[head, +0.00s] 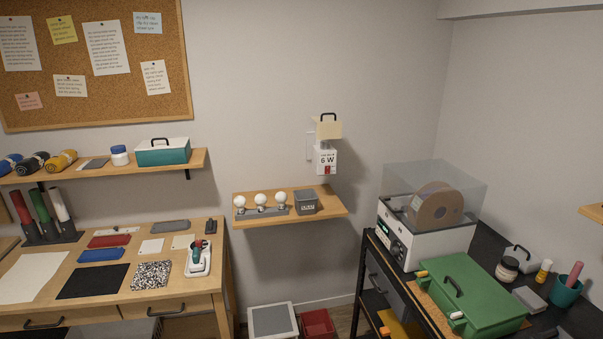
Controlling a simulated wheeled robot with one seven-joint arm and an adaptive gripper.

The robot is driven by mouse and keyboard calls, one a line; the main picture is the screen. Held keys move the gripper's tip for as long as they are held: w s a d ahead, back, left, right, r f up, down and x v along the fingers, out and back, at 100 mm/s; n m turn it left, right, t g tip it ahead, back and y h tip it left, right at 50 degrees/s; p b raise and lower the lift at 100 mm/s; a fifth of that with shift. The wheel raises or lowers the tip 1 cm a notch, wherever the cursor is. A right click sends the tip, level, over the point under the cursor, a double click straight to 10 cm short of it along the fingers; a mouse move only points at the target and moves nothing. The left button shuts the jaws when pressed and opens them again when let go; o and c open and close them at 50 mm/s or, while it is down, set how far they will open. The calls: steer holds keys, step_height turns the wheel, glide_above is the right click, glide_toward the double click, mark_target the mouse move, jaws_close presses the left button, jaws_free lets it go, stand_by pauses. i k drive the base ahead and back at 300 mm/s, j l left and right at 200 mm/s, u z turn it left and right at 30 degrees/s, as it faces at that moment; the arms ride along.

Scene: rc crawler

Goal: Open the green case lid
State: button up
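The green case (470,296) sits on the dark table at the lower right, on a brown cork-like mat. Its lid is down and carries a dark handle (453,286) on top. Pale latch-like pieces show on its near left side. My gripper is not in this view.
A white 3D printer (425,232) with a brown spool stands behind the case. A jar (507,268), a yellow bottle (543,271) and a teal cup (566,290) stand to its right. A wooden desk (120,293) is at left; a wall shelf (333,207) is mid-view.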

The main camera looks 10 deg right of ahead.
mark_target(484, 304)
steer(key=i+z, duration=0.1)
steer(key=z, duration=0.25)
steer(key=i+z, duration=0.15)
steer(key=z, duration=0.2)
steer(key=i+z, duration=0.1)
steer(key=z, duration=0.25)
steer(key=k+j, duration=0.05)
